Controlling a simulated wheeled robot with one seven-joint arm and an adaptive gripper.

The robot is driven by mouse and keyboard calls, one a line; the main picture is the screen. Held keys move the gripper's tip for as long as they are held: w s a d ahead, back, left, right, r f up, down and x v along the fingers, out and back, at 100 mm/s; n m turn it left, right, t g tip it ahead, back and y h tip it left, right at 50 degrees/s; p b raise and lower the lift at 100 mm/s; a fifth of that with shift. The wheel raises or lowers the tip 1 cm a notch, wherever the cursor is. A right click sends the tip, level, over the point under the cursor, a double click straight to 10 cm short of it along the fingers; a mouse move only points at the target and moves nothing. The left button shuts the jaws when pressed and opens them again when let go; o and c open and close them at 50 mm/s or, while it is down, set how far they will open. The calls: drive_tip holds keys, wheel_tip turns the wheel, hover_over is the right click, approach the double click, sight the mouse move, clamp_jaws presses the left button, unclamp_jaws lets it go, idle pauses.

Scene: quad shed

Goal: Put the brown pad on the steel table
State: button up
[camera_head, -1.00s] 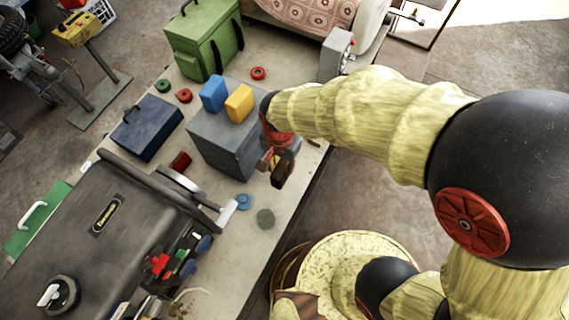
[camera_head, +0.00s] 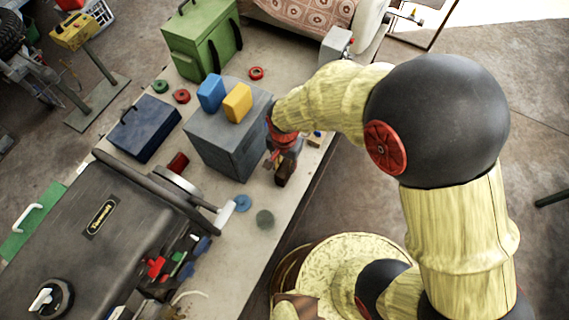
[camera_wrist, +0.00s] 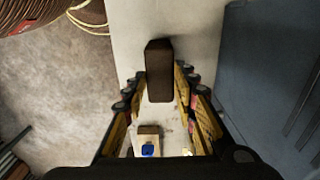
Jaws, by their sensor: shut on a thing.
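The brown pad (camera_wrist: 158,70) is a dark, block-like piece between my fingertips in the wrist view. My gripper (camera_wrist: 158,85) is shut on it. In the head view my gripper (camera_head: 284,160) points down beside the grey box, with the pad (camera_head: 284,175) at its tip. The pad is over the pale grey table (camera_head: 243,255); I cannot tell whether it touches the top. This long table is the only one clearly in view, and its pale top also shows in the wrist view (camera_wrist: 200,30).
A grey box (camera_head: 222,150) bearing blue and yellow blocks stands close left of my gripper. A small wooden block (camera_head: 316,138) lies near the table's right edge. A blue disc (camera_head: 242,203) and a grey-green disc (camera_head: 265,218) lie nearby.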

drive_tip(key=shift+f, duration=0.1)
drive_tip(key=o, duration=0.3)
drive_tip(key=shift+f, duration=0.1)
drive_tip(key=o, duration=0.4)
drive_tip(key=shift+o, duration=0.4)
wheel_tip(320, 180, up, 12)
drive_tip(key=p, duration=0.2)
drive_tip(key=shift+r, duration=0.2)
drive_tip(key=shift+r, duration=0.1)
